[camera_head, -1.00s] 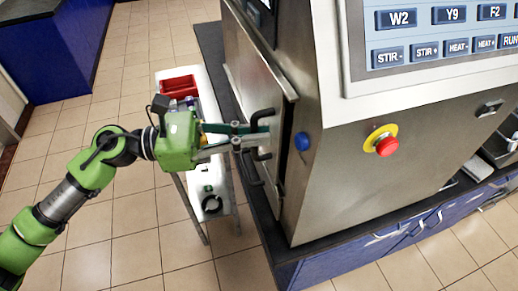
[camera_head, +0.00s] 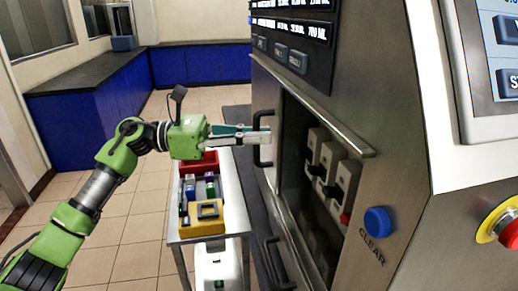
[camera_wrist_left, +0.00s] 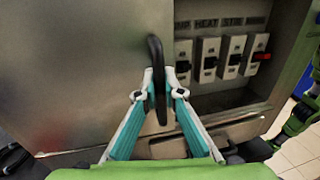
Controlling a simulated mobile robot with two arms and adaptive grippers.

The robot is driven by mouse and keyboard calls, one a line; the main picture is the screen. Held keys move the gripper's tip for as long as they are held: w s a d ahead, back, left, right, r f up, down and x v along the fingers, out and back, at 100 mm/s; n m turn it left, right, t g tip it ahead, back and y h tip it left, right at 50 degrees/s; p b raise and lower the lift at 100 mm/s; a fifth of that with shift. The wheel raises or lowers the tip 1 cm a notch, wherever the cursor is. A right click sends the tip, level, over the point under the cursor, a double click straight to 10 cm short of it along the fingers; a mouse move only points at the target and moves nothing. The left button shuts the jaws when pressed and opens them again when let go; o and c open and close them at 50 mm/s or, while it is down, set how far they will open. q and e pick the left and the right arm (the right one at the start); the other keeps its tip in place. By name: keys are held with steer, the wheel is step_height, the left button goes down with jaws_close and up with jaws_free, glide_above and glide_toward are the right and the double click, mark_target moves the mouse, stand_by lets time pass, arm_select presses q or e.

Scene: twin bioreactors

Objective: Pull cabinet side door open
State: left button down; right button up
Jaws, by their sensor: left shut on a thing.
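The steel cabinet side door (camera_wrist_left: 80,75) fills the left of the left wrist view, with a black bar handle (camera_wrist_left: 156,75) near its right edge. To the right of the door, the cabinet side is open and shows several switches (camera_wrist_left: 232,55) under labels reading HEAT and STIR. In the head view the opening (camera_head: 300,150) also shows switches inside. My left gripper (camera_head: 266,135) is shut on the upper black handle (camera_head: 262,155); its teal fingers lie on both sides of it in the wrist view. My right gripper is not in view.
A second black handle (camera_head: 272,262) sits lower on the cabinet side. A blue CLEAR button (camera_head: 378,222) and a red stop button (camera_head: 510,234) are to the right. A white cart (camera_head: 228,170) with a red bin and a yellow device stands left of the cabinet. Tiled floor is clear beyond.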

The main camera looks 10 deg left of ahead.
arm_select(q)
steer(key=shift+w, duration=0.2)
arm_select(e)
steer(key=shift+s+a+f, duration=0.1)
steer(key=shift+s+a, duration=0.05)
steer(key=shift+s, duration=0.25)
arm_select(q)
steer(key=c, duration=2.4)
jaws_free()
steer(key=shift+c, duration=0.2)
steer(key=shift+s, duration=0.1)
steer(key=shift+a, duration=0.15)
steer(key=s+a, duration=0.1)
steer(key=a, duration=1)
steer(key=shift+s+a, duration=0.2)
steer(key=shift+a, duration=0.2)
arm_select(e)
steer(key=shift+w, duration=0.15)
